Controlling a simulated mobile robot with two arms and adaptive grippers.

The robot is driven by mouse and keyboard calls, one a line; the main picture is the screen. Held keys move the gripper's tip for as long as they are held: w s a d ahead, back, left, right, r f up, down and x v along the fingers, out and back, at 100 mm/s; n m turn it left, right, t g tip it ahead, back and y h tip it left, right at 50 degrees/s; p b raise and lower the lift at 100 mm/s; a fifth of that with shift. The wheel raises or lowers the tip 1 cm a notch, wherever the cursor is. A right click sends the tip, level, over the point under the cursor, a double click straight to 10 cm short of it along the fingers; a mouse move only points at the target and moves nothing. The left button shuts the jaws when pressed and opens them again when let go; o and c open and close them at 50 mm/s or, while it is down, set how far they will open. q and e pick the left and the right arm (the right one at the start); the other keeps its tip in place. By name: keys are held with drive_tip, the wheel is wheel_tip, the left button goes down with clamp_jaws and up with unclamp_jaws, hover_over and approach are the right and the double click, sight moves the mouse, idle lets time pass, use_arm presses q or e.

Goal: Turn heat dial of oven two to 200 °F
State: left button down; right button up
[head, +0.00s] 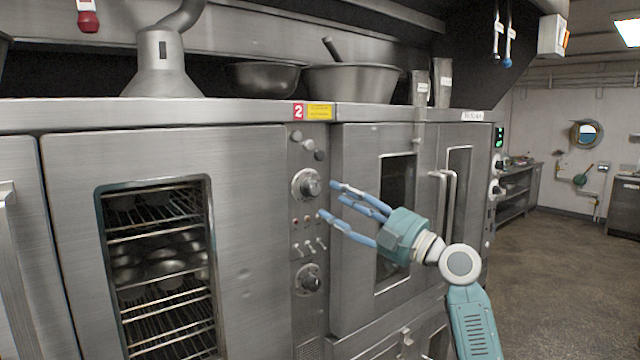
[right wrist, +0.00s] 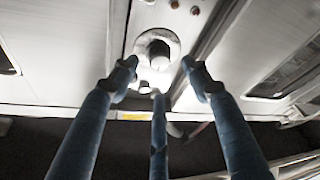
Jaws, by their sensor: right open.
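Oven two carries a red "2" label (head: 298,112) beside a yellow label above its control panel. The panel has an upper round dial (head: 307,184) and a lower round dial (head: 308,279), with small switches between them. Which one sets the heat, and its setting, are too small to read. My right gripper (head: 330,201) is open, its blue fingers just right of the upper dial and apart from it. In the right wrist view a dial (right wrist: 157,52) lies ahead, beyond and between the open fingertips (right wrist: 160,80). My left gripper is not in view.
Oven doors flank the panel, a windowed one (head: 250,200) on the left and another (head: 350,230) on the right, behind my gripper. Metal bowls (head: 352,82) stand on the oven top. Open floor (head: 560,270) lies at the right.

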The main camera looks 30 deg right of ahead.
sight(316, 191)
drive_tip(key=p+x, duration=0.2)
drive_tip(key=x, duration=0.2)
drive_tip(key=shift+w+r, duration=0.2)
drive_tip(key=shift+w, duration=0.15)
drive_tip(key=shift+w+a+p, duration=0.25)
drive_tip(key=shift+w+p, duration=0.15)
drive_tip(key=shift+w, duration=0.2)
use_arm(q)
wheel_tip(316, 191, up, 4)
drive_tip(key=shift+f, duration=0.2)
